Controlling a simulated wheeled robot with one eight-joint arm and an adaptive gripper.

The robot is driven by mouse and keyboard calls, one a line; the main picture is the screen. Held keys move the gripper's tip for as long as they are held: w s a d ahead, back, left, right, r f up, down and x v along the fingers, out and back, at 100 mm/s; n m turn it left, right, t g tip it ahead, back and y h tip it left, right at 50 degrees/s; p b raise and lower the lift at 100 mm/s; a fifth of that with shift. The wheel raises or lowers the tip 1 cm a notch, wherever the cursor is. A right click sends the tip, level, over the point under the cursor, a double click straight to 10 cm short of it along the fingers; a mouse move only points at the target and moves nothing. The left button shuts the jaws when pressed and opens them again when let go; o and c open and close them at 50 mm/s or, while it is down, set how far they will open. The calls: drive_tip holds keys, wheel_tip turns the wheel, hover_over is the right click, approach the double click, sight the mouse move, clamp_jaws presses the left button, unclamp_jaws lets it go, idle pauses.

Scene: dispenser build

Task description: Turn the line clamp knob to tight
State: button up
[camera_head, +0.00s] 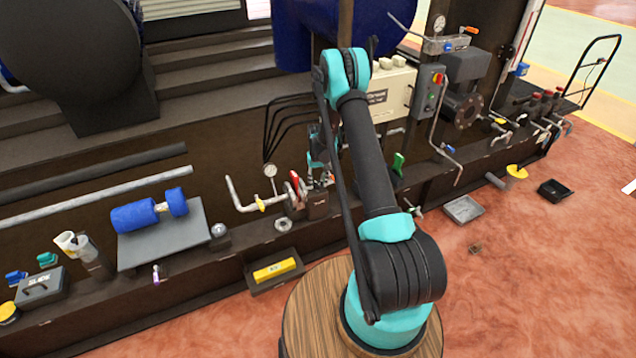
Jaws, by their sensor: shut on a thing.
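My gripper (325,178) points down at the bench, just left of my own upper arm, which partly hides it. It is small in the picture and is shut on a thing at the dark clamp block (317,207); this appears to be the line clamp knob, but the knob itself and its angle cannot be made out. A red handle (296,180) and a round flange stand just left of the gripper, at the end of a bent silver pipe (238,197). A white-faced gauge (270,170) rises behind that pipe.
A green lever (398,162) and a control box with buttons (429,92) stand right of my arm. A tray with a yellow block (274,270) lies in front. A blue roller (134,216) rests on a grey plate at left. The red floor at right is mostly open.

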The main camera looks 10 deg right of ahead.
sight(318, 183)
idle(0.3)
drive_tip(key=o, duration=1.2)
drive_tip(key=shift+c, duration=0.2)
wheel_tip(318, 183, up, 12)
